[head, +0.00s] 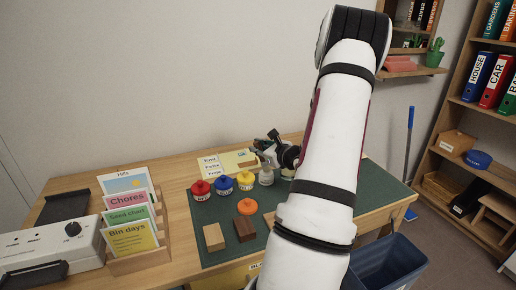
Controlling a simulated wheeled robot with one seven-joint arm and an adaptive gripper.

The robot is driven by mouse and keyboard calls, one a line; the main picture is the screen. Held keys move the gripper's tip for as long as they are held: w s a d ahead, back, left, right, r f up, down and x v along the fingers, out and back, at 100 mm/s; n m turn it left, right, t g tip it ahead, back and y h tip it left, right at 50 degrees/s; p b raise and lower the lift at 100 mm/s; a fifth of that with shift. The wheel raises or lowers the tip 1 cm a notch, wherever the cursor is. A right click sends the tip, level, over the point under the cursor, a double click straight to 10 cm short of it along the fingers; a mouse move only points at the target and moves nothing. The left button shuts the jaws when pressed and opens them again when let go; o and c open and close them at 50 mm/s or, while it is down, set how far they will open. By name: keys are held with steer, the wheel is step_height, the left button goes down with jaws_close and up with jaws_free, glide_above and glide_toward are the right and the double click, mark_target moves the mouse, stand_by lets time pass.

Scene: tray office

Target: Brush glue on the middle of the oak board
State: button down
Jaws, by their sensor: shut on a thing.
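A pale wooden block (213,237) and a darker brown block (245,229) lie side by side on the green mat (215,212). The pale one looks most like oak, but I see no label naming it. A whitish pot (265,178) stands at the right end of a row of pots. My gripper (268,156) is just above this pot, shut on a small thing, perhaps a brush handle. The fingers and arm partly hide it, and I cannot tell whether it touches the pot. No glue is visible on either block.
Red (201,189), blue (224,185) and yellow (246,181) pots stand left of the whitish one. An orange knobbed thing (246,206) lies before them. A card rack (132,235) stands left, a blue bin (390,265) right below the table. My arm hides the mat's middle right.

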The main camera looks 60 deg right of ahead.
steer(key=shift+f+b, duration=0.55)
stand_by(1.9)
steer(key=shift+r+p, duration=1.6)
steer(key=shift+r, duration=2.05)
steer(key=shift+s, duration=0.1)
